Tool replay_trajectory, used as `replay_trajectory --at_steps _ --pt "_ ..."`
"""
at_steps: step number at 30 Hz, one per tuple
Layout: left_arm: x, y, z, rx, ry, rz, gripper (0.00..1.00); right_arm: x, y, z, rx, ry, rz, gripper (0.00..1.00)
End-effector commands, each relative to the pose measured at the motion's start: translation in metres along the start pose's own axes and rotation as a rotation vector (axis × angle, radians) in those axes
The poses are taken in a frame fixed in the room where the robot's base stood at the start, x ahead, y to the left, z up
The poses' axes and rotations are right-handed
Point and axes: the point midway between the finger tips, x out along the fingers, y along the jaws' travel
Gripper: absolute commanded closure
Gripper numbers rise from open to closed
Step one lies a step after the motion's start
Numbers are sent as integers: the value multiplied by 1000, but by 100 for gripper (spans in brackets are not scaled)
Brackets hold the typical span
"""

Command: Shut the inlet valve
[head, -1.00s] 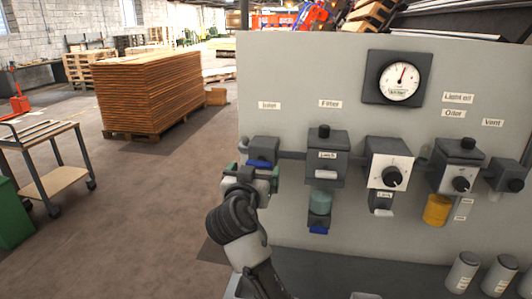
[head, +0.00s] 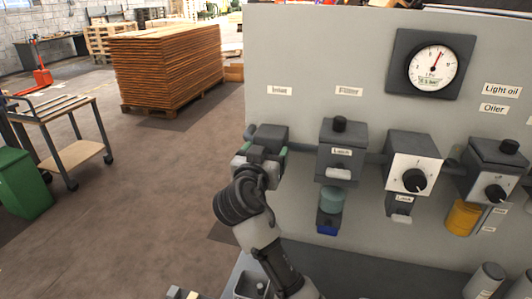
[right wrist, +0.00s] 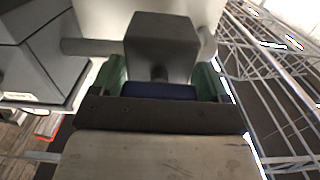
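The inlet valve (head: 271,136) is a dark grey block at the left end of the pipe row on the panel, below a small label. In the right wrist view its grey body (right wrist: 160,45) and blue handle (right wrist: 158,91) are straight ahead. My right gripper (head: 262,153) is at the valve front and hides the handle in the head view. Its green fingers (right wrist: 160,82) stand at the two ends of the blue handle, with no clear gap between, so it looks shut on the handle. My left gripper is not in view.
The filter (head: 342,148), a white-faced regulator (head: 413,163) and the oiler (head: 496,170) follow to the right on the light panel (head: 320,55). A round gauge (head: 432,66) is above. A cart (head: 70,158), green bin (head: 22,182) and plank stack (head: 165,68) stand left. Floor between is clear.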

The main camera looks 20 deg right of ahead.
Motion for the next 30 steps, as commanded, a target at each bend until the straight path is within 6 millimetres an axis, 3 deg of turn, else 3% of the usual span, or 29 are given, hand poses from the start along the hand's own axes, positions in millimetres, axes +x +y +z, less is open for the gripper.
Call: replay_trajectory --at_steps 1,6,17,30 --pt "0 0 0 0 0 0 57 0 0 0 0 0 0 32" --pt "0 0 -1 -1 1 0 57 0 0 0 0 -1 0 53" --pt "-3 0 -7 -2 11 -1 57 0 0 -1 -72 -2 1 53" --pt "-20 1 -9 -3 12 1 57 0 0 -3 -432 -1 0 53"
